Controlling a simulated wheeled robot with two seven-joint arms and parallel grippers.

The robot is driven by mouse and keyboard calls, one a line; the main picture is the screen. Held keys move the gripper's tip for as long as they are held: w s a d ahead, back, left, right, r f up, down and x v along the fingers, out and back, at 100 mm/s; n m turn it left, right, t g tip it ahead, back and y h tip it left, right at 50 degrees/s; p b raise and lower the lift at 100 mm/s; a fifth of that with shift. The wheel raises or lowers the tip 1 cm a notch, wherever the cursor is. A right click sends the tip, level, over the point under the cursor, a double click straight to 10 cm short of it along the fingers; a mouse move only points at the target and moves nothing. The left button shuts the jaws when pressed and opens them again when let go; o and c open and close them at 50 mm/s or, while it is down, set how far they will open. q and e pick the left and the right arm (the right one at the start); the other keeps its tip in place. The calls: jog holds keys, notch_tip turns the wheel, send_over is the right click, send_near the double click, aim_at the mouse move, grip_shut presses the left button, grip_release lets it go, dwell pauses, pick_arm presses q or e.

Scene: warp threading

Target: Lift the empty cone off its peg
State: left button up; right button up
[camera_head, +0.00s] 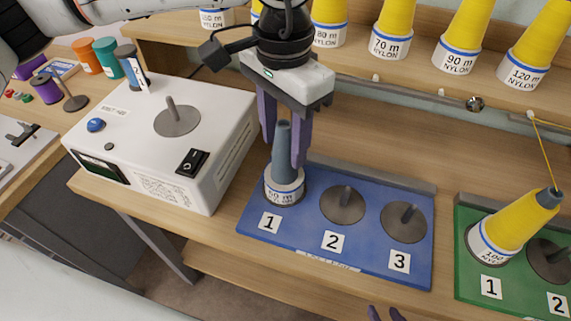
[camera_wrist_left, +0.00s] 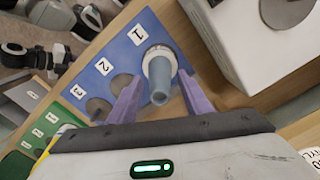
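The empty cone (camera_head: 284,165) is bare grey-blue with a white labelled band at its base. It stands upright over position 1 of the blue board (camera_head: 290,236); its peg is hidden. The cone also shows in the left wrist view (camera_wrist_left: 159,80). My left gripper (camera_head: 283,162) points down over it, with one purple finger on each side of the cone's upper part. In the left wrist view the fingers (camera_wrist_left: 160,88) are apart with gaps to the cone. My right gripper (camera_head: 386,313) shows only its purple fingertips at the bottom edge, apart and with nothing visible between them.
Pegs 2 (camera_head: 342,203) and 3 (camera_head: 404,221) on the blue board are empty. A green board (camera_head: 511,285) at right holds a yellow cone (camera_head: 510,228). A white machine (camera_head: 165,135) stands close at left. Full yellow cones line the shelf (camera_head: 420,85) behind.

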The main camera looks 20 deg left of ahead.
pick_arm(q)
jog(key=shift+r, duration=0.15)
jog(key=shift+r+p, duration=0.45)
jog(key=shift+r, duration=0.1)
notch_tip(320, 180, up, 7)
jog(key=p, duration=0.4)
jog(key=shift+f, duration=0.15)
